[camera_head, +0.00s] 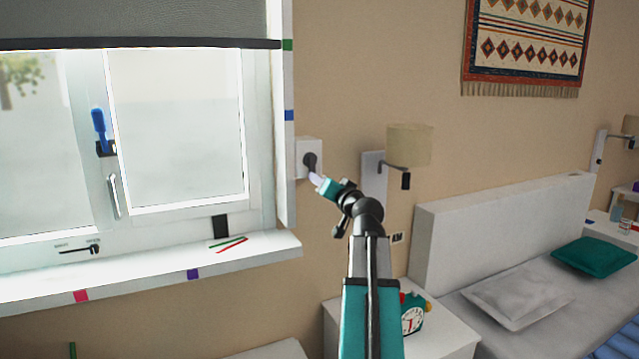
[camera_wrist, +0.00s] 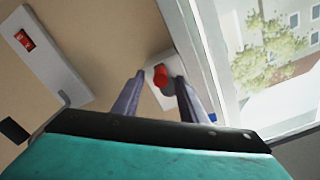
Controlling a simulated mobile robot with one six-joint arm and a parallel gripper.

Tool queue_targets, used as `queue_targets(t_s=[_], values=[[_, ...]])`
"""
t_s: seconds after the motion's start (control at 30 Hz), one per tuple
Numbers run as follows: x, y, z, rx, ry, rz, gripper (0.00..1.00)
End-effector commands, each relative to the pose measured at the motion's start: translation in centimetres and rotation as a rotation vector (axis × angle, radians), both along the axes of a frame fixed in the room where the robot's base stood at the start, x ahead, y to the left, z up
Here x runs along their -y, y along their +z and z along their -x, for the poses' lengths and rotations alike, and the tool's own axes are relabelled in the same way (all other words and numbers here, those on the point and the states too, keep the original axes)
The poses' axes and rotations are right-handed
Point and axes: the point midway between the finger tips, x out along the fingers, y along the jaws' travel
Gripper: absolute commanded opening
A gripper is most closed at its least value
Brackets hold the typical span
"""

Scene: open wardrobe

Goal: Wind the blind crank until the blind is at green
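The grey blind (camera_head: 140,22) hangs at the top of the window. The dark bar at its lower edge is about level with the green mark (camera_head: 287,45) on the window frame. A blue mark (camera_head: 289,115) lies lower on the same frame. The crank (camera_head: 310,160) is a dark arm on a white wall box beside the window; its red knob (camera_wrist: 161,76) shows in the wrist view. My gripper (camera_head: 316,179) is at the crank. In the wrist view its fingers (camera_wrist: 160,82) are apart, with the knob in the gap between them and no clear grip on it.
A wall lamp (camera_head: 408,145) juts out just right of the crank. The window sill (camera_head: 150,277) is below left, with red and green sticks on it. A nightstand with a clock (camera_head: 412,320) and a bed (camera_head: 500,225) stand at the right.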

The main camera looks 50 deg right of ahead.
Motion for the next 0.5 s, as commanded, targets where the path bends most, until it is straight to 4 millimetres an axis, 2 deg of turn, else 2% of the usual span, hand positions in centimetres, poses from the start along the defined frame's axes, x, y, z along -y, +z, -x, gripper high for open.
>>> queue_targets(t_s=[0.5], values=[[-2.5, -0.1, 6.0, 0.002, -0.004, 0.002, 0.39]])
